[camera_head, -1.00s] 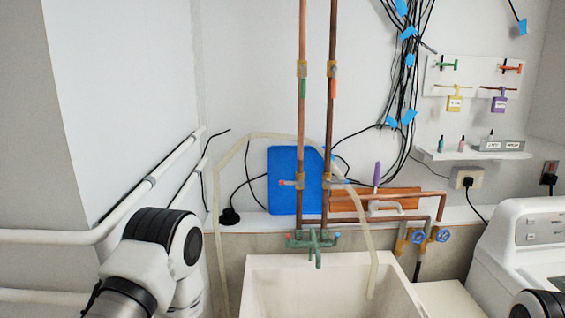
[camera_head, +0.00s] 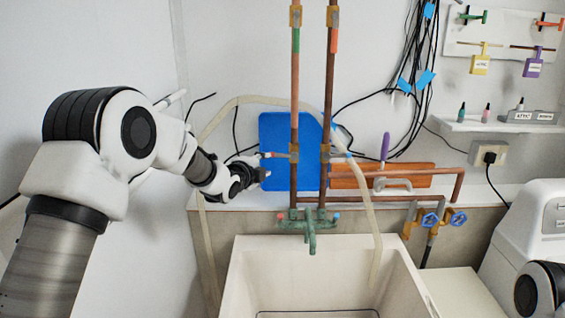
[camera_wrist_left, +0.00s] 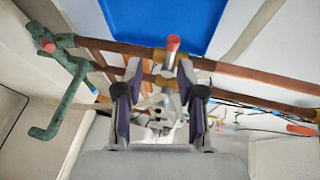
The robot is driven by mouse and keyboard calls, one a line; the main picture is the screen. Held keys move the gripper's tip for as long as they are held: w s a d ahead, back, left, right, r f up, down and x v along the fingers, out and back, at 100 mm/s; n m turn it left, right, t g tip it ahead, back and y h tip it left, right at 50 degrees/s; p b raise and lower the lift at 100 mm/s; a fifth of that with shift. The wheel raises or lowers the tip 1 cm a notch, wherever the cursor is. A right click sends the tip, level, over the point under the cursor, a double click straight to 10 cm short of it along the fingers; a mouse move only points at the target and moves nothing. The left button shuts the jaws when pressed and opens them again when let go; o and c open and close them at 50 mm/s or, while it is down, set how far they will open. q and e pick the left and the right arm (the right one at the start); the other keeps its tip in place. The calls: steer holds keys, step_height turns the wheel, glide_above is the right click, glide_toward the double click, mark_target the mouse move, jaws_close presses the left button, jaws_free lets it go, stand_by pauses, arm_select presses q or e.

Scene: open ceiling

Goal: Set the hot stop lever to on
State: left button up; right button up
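The hot stop lever (camera_head: 266,155) is a short lever with a red tip. It sticks out to the left from a brass valve (camera_head: 294,153) on the left copper pipe (camera_head: 295,105). My left gripper (camera_head: 262,174) is just left of that pipe, close below the lever. In the left wrist view the gripper (camera_wrist_left: 160,72) is open, and the lever's red tip (camera_wrist_left: 173,43) shows near the fingertips, closer to the right one. I cannot tell whether they touch. My right gripper is out of view; only part of my right arm shows at the lower right.
A blue board (camera_head: 275,130) stands behind the pipes. A blue-tipped lever (camera_head: 342,155) is on the right pipe. A green tap (camera_head: 310,225) hangs over the white sink (camera_head: 245,260). A pale hose (camera_head: 366,215) loops around. Blue-wheeled valves (camera_head: 430,220) sit at right.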

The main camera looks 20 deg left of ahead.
mark_target(274, 154)
arm_select(q)
steer(key=p+x, duration=0.1)
steer(key=x, duration=0.1)
steer(key=r+p+x, duration=0.1)
steer(key=x, duration=0.2)
steer(key=p+x, duration=0.2)
steer(key=shift+w+r, duration=0.2)
steer(key=shift+w, duration=0.35)
steer(key=shift+w+f, duration=0.15)
steer(key=shift+w, duration=0.1)
steer(key=shift+s+r, duration=0.2)
steer(key=shift+s, duration=0.1)
steer(key=shift+c, duration=0.3)
steer(key=shift+s+r, duration=0.15)
steer(key=shift+s, duration=0.05)
jaws_close()
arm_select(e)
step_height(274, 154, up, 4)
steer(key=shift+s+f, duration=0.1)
